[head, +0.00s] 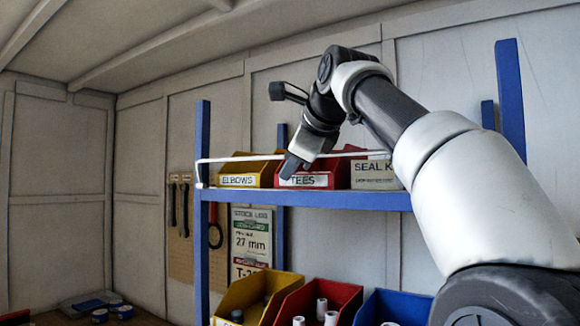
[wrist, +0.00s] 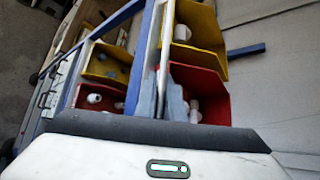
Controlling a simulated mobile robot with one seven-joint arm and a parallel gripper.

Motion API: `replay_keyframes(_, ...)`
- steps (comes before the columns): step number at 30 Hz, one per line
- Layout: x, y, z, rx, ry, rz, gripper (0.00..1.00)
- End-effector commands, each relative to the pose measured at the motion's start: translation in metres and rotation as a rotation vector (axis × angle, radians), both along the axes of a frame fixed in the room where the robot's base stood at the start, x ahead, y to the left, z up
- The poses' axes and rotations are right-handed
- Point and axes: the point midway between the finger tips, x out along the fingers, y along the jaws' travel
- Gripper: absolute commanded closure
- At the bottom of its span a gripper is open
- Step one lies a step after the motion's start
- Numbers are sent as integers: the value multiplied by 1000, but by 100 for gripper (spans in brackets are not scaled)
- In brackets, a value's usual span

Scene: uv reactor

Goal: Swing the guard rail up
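The guard rail (head: 238,158) is a thin white bar running roughly level across the front of the upper shelf, just above its blue edge. Its left end bends down at the left post. My gripper (head: 290,166) is at the rail, in front of the red TEES bin, pointing down and left. In the wrist view the white rail (wrist: 166,45) runs down between the two grey fingers of my gripper (wrist: 163,95). The fingers look apart, one on each side of it; contact is not clear. My arm hides the rail's right end in the head view.
On the upper shelf (head: 340,201) stand a yellow ELBOWS bin (head: 238,181), a red TEES bin (head: 303,181) and a SEAL K box (head: 372,176). Yellow, red and blue bins with fittings stand below. Blue posts (head: 202,250) flank the shelf. Space above the bins is open.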

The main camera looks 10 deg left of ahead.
Motion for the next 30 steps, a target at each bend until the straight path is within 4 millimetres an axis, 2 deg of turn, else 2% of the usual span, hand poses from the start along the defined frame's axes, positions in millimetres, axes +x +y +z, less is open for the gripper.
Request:
replay_keyframes(1,1,0,-2,-2,3,-2,82)
replay_keyframes(3,1,0,-1,-2,1,-1,74)
replay_keyframes(11,0,0,0,-1,0,-1,74)
replay_keyframes(16,-10,-7,7,0,-4,-1,74)
replay_keyframes(20,-28,-21,19,1,-5,-2,74)
replay_keyframes(30,-89,-63,59,1,-3,-3,74)
